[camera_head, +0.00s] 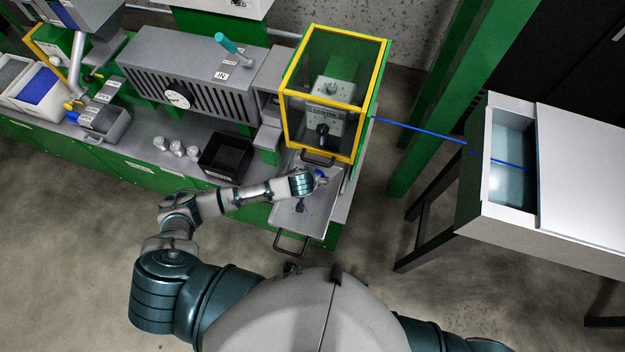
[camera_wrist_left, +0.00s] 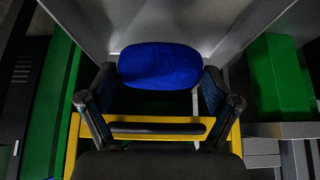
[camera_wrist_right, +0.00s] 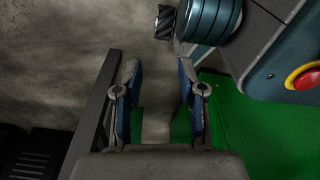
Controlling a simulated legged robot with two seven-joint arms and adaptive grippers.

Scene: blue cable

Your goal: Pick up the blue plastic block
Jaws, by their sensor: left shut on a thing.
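The blue plastic block (camera_wrist_left: 160,64) is rounded and sits between the fingertips of my left gripper (camera_wrist_left: 158,84) in the left wrist view. Both fingers meet its sides, and the gripper is shut on it. In the head view my left gripper (camera_head: 318,178) is over the grey tray (camera_head: 312,205) below the yellow-framed box, and only a small bit of blue shows at the fingers. Whether the block touches a surface under it cannot be told. My right gripper (camera_wrist_right: 159,78) is open and empty in the right wrist view.
The yellow-framed clear box (camera_head: 350,98) stands just behind the left gripper; its black handle (camera_wrist_left: 158,128) is close by. A black bin (camera_head: 225,158) and several metal cups (camera_head: 177,149) stand to the left. A blue cable (camera_head: 420,129) runs right toward a pale table (camera_head: 580,165).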

